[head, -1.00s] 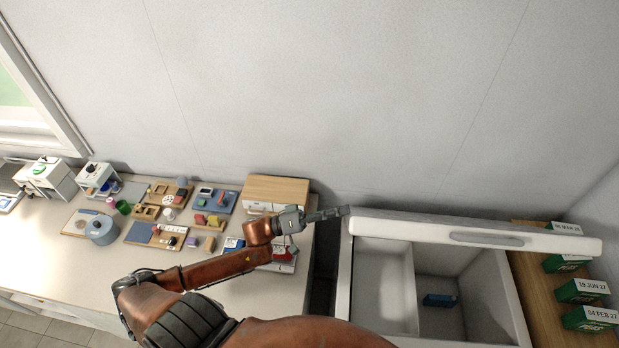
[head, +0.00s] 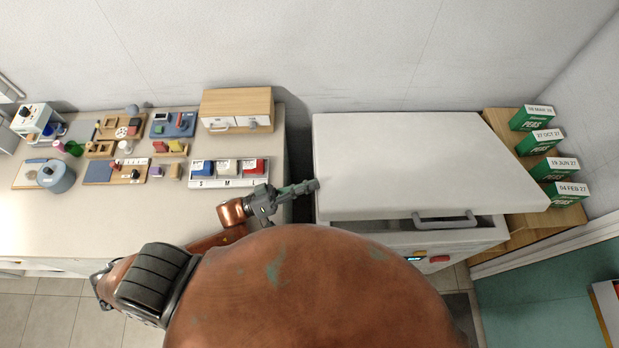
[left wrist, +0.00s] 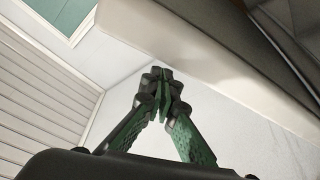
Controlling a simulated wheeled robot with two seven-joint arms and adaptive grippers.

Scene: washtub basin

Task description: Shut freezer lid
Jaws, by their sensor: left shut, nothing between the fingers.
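The freezer's white lid (head: 410,165) is far down over the chest in the head view, its front edge still looking raised above the body. The lid handle (head: 445,219) is on the front edge, and a shaded band shows beneath it. The freezer body (head: 465,247) shows only at the front. My left gripper (head: 314,186) is shut and empty at the lid's left edge, near the front corner; I cannot tell whether it touches. In the left wrist view its fingers (left wrist: 163,82) are together, below a pale slab edge (left wrist: 215,70). My right gripper is out of view.
Several green pea boxes (head: 537,142) stand on a wooden surface (head: 500,125) right of the freezer. A cluttered counter (head: 110,220) lies to the left, with a wooden drawer unit (head: 237,103) and a bin tray (head: 228,184). A narrow gap separates counter and freezer.

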